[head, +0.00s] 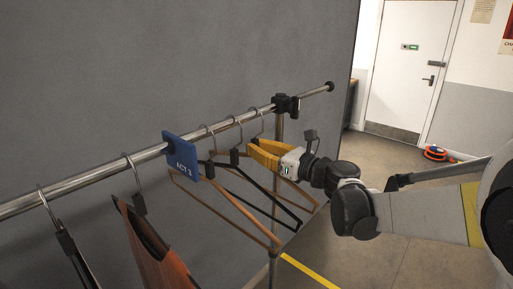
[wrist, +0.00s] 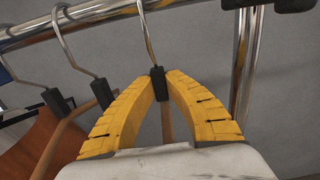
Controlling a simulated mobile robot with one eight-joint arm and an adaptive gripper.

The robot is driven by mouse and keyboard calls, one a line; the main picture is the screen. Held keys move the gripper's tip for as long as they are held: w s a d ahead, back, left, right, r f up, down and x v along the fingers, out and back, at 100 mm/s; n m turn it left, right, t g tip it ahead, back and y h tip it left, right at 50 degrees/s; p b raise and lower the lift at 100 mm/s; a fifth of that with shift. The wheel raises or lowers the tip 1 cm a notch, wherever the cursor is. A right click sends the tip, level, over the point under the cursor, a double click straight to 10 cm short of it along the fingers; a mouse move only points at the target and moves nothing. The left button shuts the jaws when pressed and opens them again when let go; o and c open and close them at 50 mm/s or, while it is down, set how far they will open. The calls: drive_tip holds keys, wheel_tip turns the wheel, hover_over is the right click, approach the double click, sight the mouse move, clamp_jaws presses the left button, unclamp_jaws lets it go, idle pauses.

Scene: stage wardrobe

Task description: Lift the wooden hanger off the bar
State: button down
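A wooden hanger hangs from the metal bar (head: 235,119) at the right end of the row. Its tan arm (head: 305,194) shows below my gripper in the head view. In the wrist view its tan wood (wrist: 167,122) shows between my fingers, below a black collar and a steel hook. My gripper (head: 256,149) has yellow fingers, closed in on the black collar from both sides in the wrist view (wrist: 160,78). The hook is still over the bar. Much of the hanger is hidden behind my fingers and the other hangers.
A black hanger (head: 268,197) and another tan hanger (head: 238,205) hang close on the left. Beyond them are a blue "ACT 3" tag (head: 182,157) and a rust-coloured garment (head: 158,250). A rail upright with a black clamp (head: 286,104) stands just right. Open floor lies to the right.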

drive_tip(key=shift+r, duration=0.15)
drive_tip(key=shift+r+p, duration=1.2)
drive_tip(key=shift+r, duration=0.4)
drive_tip(key=shift+v, duration=4.05)
drive_tip(key=v, duration=4)
